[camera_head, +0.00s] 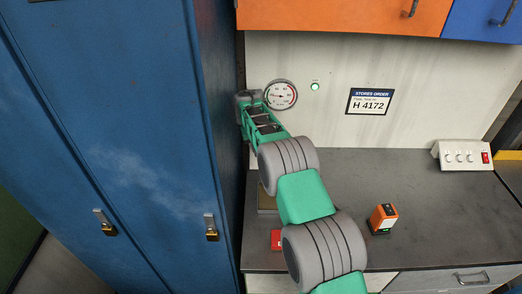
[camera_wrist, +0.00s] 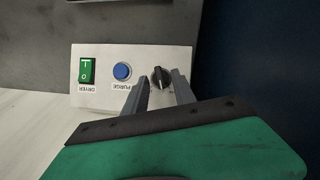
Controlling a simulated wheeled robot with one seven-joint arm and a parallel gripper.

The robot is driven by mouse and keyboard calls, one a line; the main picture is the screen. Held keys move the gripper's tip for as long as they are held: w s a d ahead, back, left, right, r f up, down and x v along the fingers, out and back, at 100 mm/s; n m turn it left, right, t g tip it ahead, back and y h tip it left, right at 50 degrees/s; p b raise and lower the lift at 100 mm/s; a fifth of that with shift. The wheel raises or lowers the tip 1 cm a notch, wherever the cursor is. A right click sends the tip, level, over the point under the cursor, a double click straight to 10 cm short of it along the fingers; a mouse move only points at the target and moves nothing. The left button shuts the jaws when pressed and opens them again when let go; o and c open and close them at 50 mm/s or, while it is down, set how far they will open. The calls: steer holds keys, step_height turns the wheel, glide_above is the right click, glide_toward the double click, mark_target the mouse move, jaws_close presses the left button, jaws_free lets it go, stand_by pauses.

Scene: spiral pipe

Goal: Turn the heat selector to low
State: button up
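In the wrist view a white panel (camera_wrist: 150,62) shows upside down. It has a black pointer knob (camera_wrist: 161,77), which looks like the heat selector; its label is mostly hidden by a finger. A blue PURGE button (camera_wrist: 122,72) and a green DRYER switch (camera_wrist: 87,71) sit to its left. My gripper (camera_wrist: 161,82) is open, one finger on each side of the knob, with gaps showing; I cannot tell if the tips reach the knob's depth. In the head view my gripper (camera_head: 248,97) is at the wall beside the blue locker, and the knob is hidden there.
A blue locker (camera_head: 115,130) stands close on the left. A round gauge (camera_head: 281,95) and a green lamp (camera_head: 315,86) are on the wall. An orange-and-black device (camera_head: 382,219) stands on the dark worktop (camera_head: 430,215). A white control box (camera_head: 465,155) is at right.

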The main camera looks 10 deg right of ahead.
steer(key=p+v, duration=0.3)
steer(key=v, duration=0.4)
